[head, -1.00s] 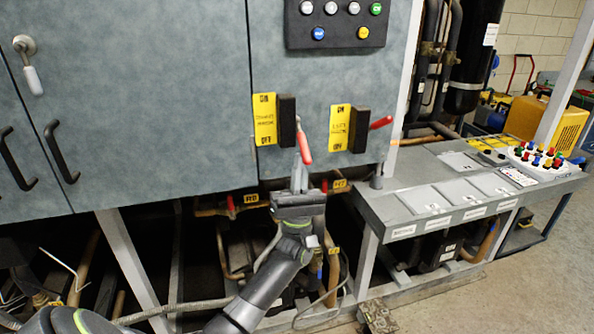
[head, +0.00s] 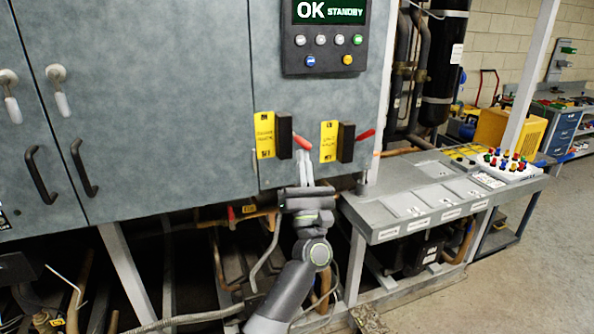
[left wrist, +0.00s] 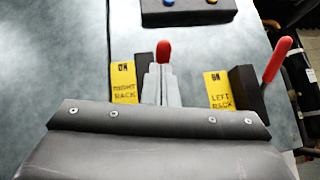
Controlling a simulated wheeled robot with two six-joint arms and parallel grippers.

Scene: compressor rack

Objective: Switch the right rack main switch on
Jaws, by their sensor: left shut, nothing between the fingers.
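The right rack main switch is the left one of two on the cabinet door, with a yellow label (head: 265,135), a dark block (head: 284,134) and a red handle (head: 302,142). The handle slants down to the right; its red tip also shows in the left wrist view (left wrist: 163,50). The label there (left wrist: 123,88) reads "ON" at its top and "RIGHT RACK". My left gripper (head: 305,160) is shut and empty, its fingertips (left wrist: 161,80) right under the handle. I cannot tell whether they touch it. My right gripper is out of view.
The left rack switch, with its label (head: 329,141) and raised red handle (head: 365,134), is close on the right. Above is a button panel (head: 325,38) reading "OK STANDBY". A grey bench (head: 420,196) stands at right; pipes run below the cabinet.

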